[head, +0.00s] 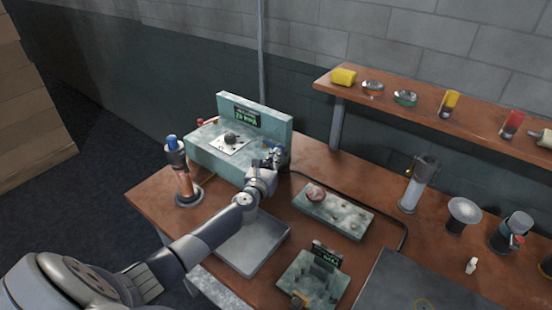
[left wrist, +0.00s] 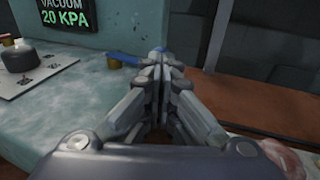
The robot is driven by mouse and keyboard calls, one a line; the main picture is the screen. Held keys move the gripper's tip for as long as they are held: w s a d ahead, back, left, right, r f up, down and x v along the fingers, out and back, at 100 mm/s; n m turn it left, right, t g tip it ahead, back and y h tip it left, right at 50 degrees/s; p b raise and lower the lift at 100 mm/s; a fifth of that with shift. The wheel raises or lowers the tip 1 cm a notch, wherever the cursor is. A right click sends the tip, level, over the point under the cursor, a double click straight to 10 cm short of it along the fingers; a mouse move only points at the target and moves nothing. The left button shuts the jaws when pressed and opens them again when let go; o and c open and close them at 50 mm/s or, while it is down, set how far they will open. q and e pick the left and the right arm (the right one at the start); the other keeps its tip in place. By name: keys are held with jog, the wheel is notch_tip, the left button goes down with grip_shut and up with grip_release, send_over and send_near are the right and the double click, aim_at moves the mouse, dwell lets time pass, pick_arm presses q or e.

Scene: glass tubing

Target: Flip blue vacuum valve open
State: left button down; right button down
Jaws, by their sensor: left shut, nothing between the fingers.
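A teal vacuum unit (head: 215,155) stands at the back left of the bench, with a display panel (head: 246,117). In the left wrist view the display (left wrist: 66,15) reads "VACUUM 20 KPA". The blue valve handle (left wrist: 123,57) lies low on top of the unit, just beyond and left of my fingers, above a brass fitting (left wrist: 115,63). Another bit of blue shows behind my fingertips. My left gripper (head: 271,158) is at the right end of the unit, shut and empty; its closed fingers (left wrist: 160,68) hide part of the valve. I cannot tell if they touch it.
A black knob (head: 231,138) sits on a white plate on the unit. A copper-coloured cylinder (head: 184,181) stands left of it. A teal board (head: 333,210) lies to the right, with a black cable behind it. A shelf (head: 425,103) with small items runs along the wall.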

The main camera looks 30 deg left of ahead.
pick_arm(q)
jog(key=shift+w, duration=0.25)
jog(key=shift+w+d+n+y+p, duration=0.3)
jog(key=shift+w+d+n+y, duration=0.2)
jog(key=shift+w+y, duration=0.35)
